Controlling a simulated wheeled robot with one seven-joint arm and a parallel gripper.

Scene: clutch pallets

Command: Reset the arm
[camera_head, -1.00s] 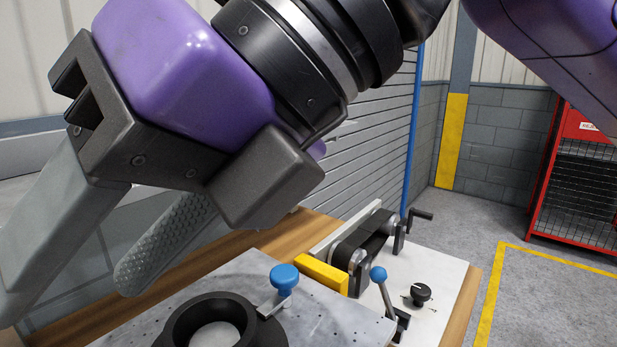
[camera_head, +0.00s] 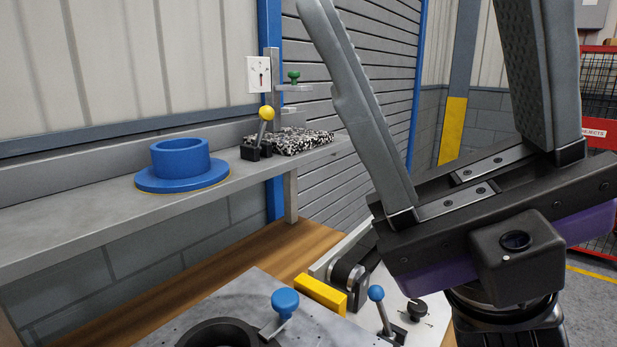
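My gripper (camera_head: 440,85) fills the right side of the head view, close to the camera. Its two long grey fingers point up and stand wide apart, with nothing between them. The black gripper body with a small round lens (camera_head: 516,240) faces the camera. My purple arm part shows below and behind it. The gripper is raised above the workbench and hides part of the bench's right end and the wall behind.
A grey shelf (camera_head: 90,230) on the left holds a blue flanged ring (camera_head: 181,167) and a yellow-knobbed lever (camera_head: 265,116). Below, a wooden bench (camera_head: 200,290) carries a metal plate with a black ring (camera_head: 222,334), a blue knob (camera_head: 285,302), a yellow block (camera_head: 321,293) and a blue-tipped lever (camera_head: 376,294).

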